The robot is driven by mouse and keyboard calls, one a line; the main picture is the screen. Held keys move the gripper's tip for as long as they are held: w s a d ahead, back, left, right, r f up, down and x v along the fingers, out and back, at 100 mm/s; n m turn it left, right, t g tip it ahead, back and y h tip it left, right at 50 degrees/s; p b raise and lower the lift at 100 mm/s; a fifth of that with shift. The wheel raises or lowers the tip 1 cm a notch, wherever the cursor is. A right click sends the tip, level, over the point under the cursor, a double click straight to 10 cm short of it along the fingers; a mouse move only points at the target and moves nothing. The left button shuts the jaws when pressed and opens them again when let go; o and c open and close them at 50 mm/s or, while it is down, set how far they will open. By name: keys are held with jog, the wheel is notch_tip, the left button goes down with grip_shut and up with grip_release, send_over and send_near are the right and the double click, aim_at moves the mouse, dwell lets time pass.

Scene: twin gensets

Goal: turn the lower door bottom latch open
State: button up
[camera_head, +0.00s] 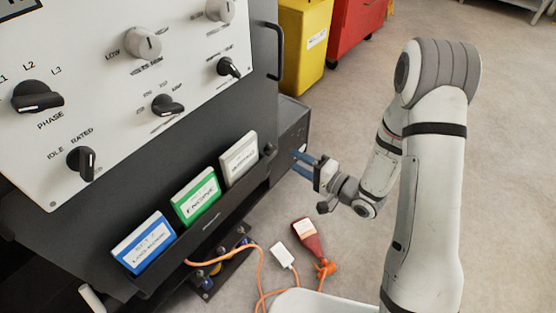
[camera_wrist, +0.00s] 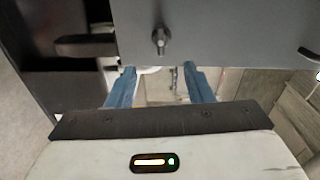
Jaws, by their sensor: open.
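My gripper (camera_head: 304,163) is at the right side of the dark genset cabinet (camera_head: 291,122) in the head view, its blue fingers pointing at the cabinet. In the wrist view my gripper (camera_wrist: 158,77) is open, with nothing between the two blue fingers. A small metal latch-like knob (camera_wrist: 161,41) stands out from a grey door panel (camera_wrist: 230,32), just beyond the fingertips and roughly in line with the gap. The fingers appear apart from it. I cannot tell for certain that it is the bottom latch. The head view does not show the latch.
A dark bar (camera_wrist: 85,46) juts beside the panel's left edge in the wrist view. Three labelled binders (camera_head: 195,197) stand on the cabinet's front ledge. An orange cable (camera_head: 262,270) and a red bottle-shaped item (camera_head: 308,238) lie on the floor. Yellow (camera_head: 305,45) and red (camera_head: 352,25) cabinets stand behind.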

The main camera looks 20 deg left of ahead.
aim_at(274, 152)
jog(key=shift+y, duration=0.4)
jog(key=x, duration=0.5)
jog(key=s+b+x, duration=0.1)
jog(key=x, duration=0.2)
jog(key=shift+a+f, duration=0.1)
jog(key=shift+f, duration=0.1)
jog(key=c, duration=1)
